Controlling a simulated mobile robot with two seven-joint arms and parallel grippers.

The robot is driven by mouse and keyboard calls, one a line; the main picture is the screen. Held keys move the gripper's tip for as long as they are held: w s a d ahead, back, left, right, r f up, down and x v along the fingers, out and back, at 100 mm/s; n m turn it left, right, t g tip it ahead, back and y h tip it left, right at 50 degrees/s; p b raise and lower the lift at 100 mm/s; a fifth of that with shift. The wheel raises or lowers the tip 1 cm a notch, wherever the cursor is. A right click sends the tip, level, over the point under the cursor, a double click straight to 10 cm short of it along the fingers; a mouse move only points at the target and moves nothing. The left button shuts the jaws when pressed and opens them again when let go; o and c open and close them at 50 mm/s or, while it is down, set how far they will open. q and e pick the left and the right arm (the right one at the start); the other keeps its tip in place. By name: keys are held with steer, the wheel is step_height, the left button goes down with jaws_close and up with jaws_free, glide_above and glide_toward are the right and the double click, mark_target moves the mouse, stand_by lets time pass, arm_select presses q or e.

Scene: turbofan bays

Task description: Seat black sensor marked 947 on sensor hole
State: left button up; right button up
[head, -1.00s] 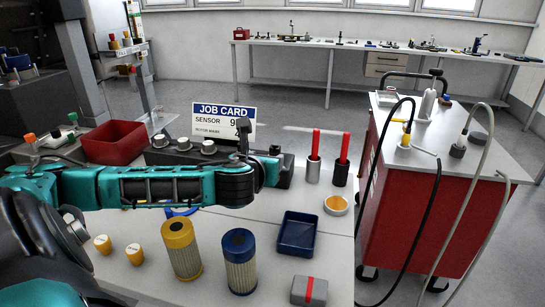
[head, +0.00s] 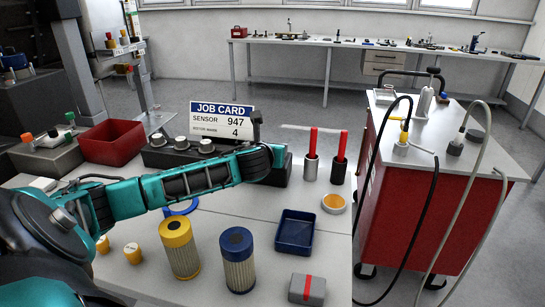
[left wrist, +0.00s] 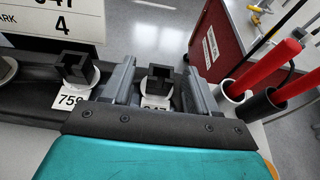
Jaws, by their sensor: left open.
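The black sensor (left wrist: 158,78) sits upright on a white round base in the dark rack, with a partly hidden label below it that seems to read 947. My left gripper (left wrist: 160,88) is open, with one finger on each side of this sensor; I cannot tell whether they touch it. A second black sensor (left wrist: 75,67) labelled 759 stands to its left in the left wrist view. In the head view my left arm reaches across the rack (head: 283,172) and hides its right part. I cannot make out the sensor hole. My right gripper is not in view.
The job card (head: 222,119) reads sensor 947, rotor mark 4. Red-handled tools in cups (head: 311,160) stand right of the rack. A red cart (head: 430,200) stands at right.

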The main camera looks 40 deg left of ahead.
arm_select(q)
jaws_close()
stand_by(0.6)
steer(key=shift+r, duration=0.1)
step_height(320, 180, up, 20)
stand_by(0.5)
